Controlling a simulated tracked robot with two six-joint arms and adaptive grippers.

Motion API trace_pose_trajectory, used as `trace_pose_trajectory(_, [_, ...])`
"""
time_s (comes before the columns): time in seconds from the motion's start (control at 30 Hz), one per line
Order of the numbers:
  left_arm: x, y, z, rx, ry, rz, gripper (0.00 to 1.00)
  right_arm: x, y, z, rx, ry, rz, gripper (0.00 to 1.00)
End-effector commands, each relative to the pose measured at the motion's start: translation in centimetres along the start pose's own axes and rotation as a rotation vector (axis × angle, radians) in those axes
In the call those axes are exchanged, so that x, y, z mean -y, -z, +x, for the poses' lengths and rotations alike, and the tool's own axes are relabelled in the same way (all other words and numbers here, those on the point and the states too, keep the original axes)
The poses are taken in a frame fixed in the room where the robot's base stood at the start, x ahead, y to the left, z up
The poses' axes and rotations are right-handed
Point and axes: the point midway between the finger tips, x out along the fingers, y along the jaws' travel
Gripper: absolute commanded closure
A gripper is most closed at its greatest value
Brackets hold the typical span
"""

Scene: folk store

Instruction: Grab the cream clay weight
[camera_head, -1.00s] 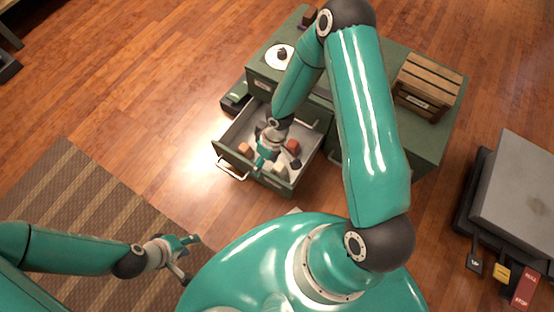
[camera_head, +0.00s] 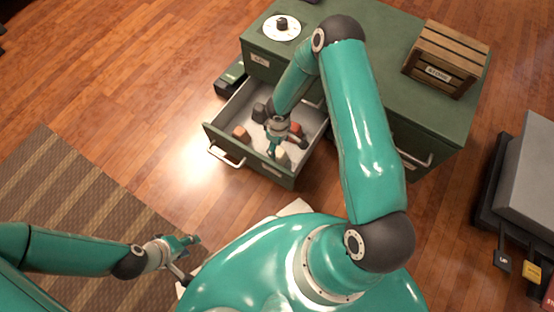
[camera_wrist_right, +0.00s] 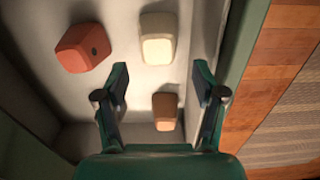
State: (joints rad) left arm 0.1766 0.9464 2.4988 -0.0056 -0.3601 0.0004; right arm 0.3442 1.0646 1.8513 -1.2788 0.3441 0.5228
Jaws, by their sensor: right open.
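The cream clay weight (camera_wrist_right: 158,38) is a pale rounded block on the drawer floor, just beyond my right fingertips in the right wrist view. In the head view it shows in part near the drawer front (camera_head: 281,155), beside my right gripper (camera_head: 277,146). My right gripper is open over the drawer, its two fingers (camera_wrist_right: 160,88) apart and empty. An orange-tan weight (camera_wrist_right: 165,110) lies below, in the gap between the fingers. A red weight (camera_wrist_right: 83,47) lies left of the cream one. My left gripper (camera_head: 190,259) has its fingers apart, away from the drawer.
The open drawer (camera_head: 215,133) has walls close around my right gripper. The green cabinet (camera_head: 385,55) bears a wooden crate (camera_head: 444,62) and a white disc (camera_head: 270,32) with a dark knob. A grey machine with pedals (camera_head: 530,180) stands at the right.

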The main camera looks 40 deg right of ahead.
Motion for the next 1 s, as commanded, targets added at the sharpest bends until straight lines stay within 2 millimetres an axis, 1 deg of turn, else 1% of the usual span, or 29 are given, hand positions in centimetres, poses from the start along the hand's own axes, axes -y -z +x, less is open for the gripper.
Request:
trace_pose_trajectory(0.03, [0.2, 0.0, 0.5, 0.0, 0.0, 0.0, 0.6, 0.0, 0.0, 1.0, 0.001, 0.001, -0.001, 0.3])
trace_pose_trajectory(0.1, [0.2, 0.0, 0.7, 0.0, 0.0, 0.0, 0.6, 0.0, 0.0, 1.6, 0.0, 0.001, 0.001, 0.3])
trace_pose_trajectory(0.27, [0.3, 0.0, 0.8, 0.0, 0.0, 0.0, 0.6, 0.0, 0.0, 2.2, 0.0, 0.0, -0.001, 0.3])
trace_pose_trajectory(0.37, [0.5, 0.0, 1.3, 0.0, 0.0, 0.0, 0.6, 0.0, 0.0, 3.1, 0.0, 0.001, -0.001, 0.3])
trace_pose_trajectory(0.5, [0.9, 0.0, 2.4, 0.0, 0.0, 0.0, 0.6, -0.1, -0.2, 5.2, 0.001, 0.001, -0.001, 0.3])
trace_pose_trajectory(0.63, [1.1, 0.0, 3.0, 0.0, 0.0, 0.0, 0.6, -0.1, -0.2, 6.8, 0.001, 0.002, -0.002, 0.3])
trace_pose_trajectory(0.73, [1.1, 0.0, 3.1, 0.0, 0.0, 0.0, 0.6, -0.1, -0.1, 7.2, 0.0, 0.001, -0.002, 0.3])
trace_pose_trajectory(0.93, [1.1, 0.0, 3.0, 0.0, 0.0, 0.0, 0.6, -0.1, -0.1, 7.1, 0.0, 0.0, -0.002, 0.3])
trace_pose_trajectory(1.0, [1.1, 0.0, 3.0, 0.0, 0.0, 0.0, 0.6, -0.1, -0.1, 7.1, 0.0, 0.001, -0.002, 0.42])
